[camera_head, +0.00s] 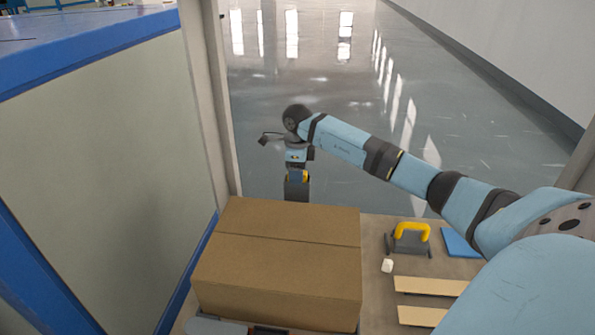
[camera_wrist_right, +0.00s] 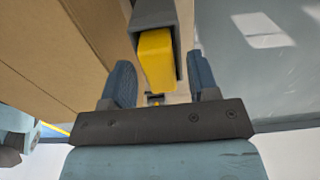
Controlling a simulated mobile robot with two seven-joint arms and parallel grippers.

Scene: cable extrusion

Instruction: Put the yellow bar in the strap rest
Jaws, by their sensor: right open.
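A yellow bar-like piece (camera_wrist_right: 157,58) sits in a dark grey square-sided housing (camera_wrist_right: 152,14) in the right wrist view. My right gripper (camera_wrist_right: 161,82) is open, with its two blue finger pads on either side of the lower end of the yellow piece. In the head view a yellow patch (camera_head: 303,176) shows on a dark grey body just under my right wrist, behind the box. I cannot pick out the strap rest for certain.
A closed cardboard box (camera_head: 278,262) stands in front of the right wrist. Right of it are a grey holder (camera_head: 409,243) with a yellow handle (camera_head: 412,230), a small white block (camera_head: 387,266), a blue flat piece (camera_head: 459,241) and pale strips (camera_head: 429,286). A blue-framed panel (camera_head: 110,150) rises at left.

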